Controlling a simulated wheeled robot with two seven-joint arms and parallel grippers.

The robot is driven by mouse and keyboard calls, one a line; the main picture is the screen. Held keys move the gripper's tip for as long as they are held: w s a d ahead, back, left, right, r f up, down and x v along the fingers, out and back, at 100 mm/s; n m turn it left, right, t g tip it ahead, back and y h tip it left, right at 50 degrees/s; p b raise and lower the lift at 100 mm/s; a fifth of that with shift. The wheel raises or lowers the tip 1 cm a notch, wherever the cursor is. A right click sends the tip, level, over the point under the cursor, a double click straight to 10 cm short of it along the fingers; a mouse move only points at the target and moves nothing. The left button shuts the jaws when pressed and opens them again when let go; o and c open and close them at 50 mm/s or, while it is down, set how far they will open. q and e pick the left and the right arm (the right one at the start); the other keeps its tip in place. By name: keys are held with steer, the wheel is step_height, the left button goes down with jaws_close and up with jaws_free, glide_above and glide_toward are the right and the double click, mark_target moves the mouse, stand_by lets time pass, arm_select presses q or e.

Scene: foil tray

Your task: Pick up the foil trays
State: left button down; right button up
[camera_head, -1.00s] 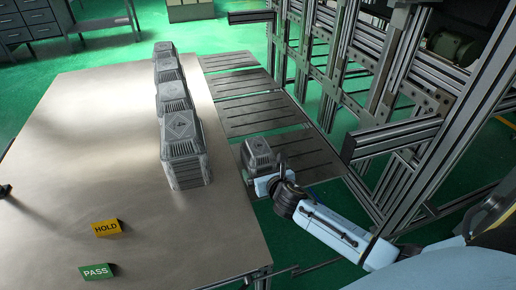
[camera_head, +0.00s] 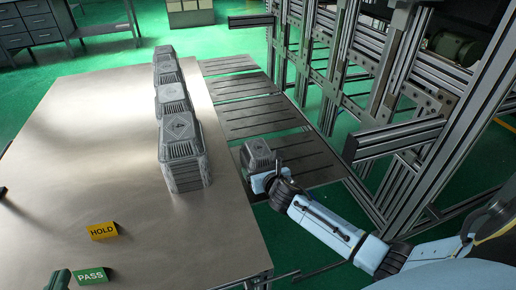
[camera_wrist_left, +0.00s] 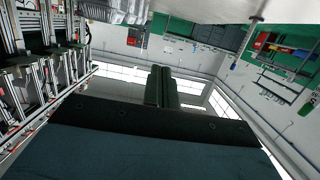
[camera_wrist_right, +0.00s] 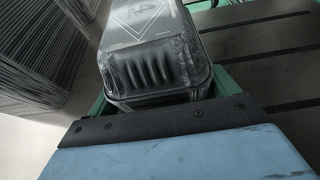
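Grey foil trays with diamond-marked lids stand on the table in a row of stacks; the nearest stack (camera_head: 184,157) is tall. One tray (camera_head: 258,153) is at the nearest slotted plate, right of the table. My right gripper (camera_head: 270,172) is at this tray. In the right wrist view the tray (camera_wrist_right: 155,70) lies between green finger parts, seen on either side; whether they press on it is unclear.
A yellow HOLD sign (camera_head: 102,231) and a green PASS sign (camera_head: 90,275) stand on the table (camera_head: 95,160). Slotted plates (camera_head: 262,115) run along its right side. A metal frame (camera_head: 400,135) rises beyond them. The table's middle left is clear.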

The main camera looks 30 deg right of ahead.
steer(key=c, duration=0.4)
